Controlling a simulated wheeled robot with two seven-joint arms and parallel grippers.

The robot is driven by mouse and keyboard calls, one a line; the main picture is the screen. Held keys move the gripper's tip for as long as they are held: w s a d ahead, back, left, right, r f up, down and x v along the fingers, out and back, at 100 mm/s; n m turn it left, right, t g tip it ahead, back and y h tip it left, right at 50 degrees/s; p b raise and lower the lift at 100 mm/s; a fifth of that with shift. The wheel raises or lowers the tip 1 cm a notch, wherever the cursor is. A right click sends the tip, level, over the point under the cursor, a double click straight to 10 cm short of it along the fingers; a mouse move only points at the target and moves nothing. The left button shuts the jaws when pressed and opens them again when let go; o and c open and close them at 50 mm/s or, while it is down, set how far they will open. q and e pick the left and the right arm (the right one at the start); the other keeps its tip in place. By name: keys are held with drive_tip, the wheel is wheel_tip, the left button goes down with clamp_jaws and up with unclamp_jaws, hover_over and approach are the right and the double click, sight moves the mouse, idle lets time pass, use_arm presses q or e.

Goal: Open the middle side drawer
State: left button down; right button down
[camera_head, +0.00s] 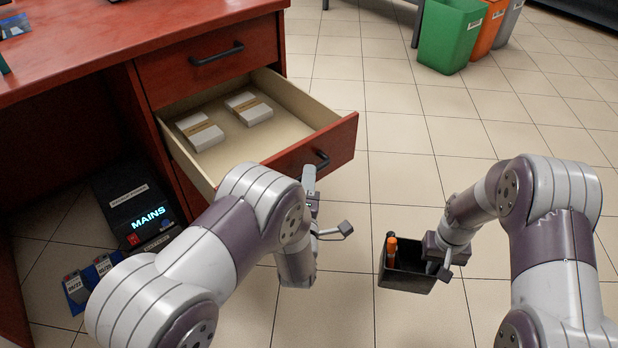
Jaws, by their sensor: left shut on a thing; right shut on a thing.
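The middle side drawer (315,147) of the red desk is pulled out. Its pale inside shows two banded white stacks (200,131). Its dark bar handle (322,160) is on the red front. My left gripper (311,178) is at this handle and shut on it; my arm hides part of the drawer front. My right gripper (436,262) is shut on the near right rim of a small black open-topped bin (405,280), out to the right of the drawer. An orange-topped item (391,251) stands in the bin.
The closed top drawer (212,62) is above. A black box lit "MAINS" (135,211) and blue-grey packs (76,290) are on the floor under the desk. Green (449,35), orange (488,28) and grey bins stand at the back.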

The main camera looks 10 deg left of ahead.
use_arm(q)
drive_tip(key=shift+s+d+f, duration=0.1)
drive_tip(key=shift+s+d, duration=0.2)
drive_tip(key=shift+d, duration=0.05)
use_arm(e)
drive_tip(key=shift+s+d, duration=0.25)
drive_tip(key=shift+d, duration=0.1)
use_arm(q)
drive_tip(key=c, duration=1.1)
unclamp_jaws()
use_arm(e)
drive_tip(key=shift+r, duration=0.1)
use_arm(q)
drive_tip(key=s+d+f+p, duration=0.1)
drive_tip(key=s+p, duration=0.3)
drive_tip(key=s, duration=0.7)
drive_tip(key=shift+s+d+f, duration=0.15)
drive_tip(key=shift+s+f, duration=0.15)
drive_tip(key=shift+s, duration=0.1)
use_arm(e)
wheel_tip(320, 180, up, 4)
drive_tip(key=shift+f, duration=0.1)
use_arm(q)
drive_tip(key=shift+w, duration=0.1)
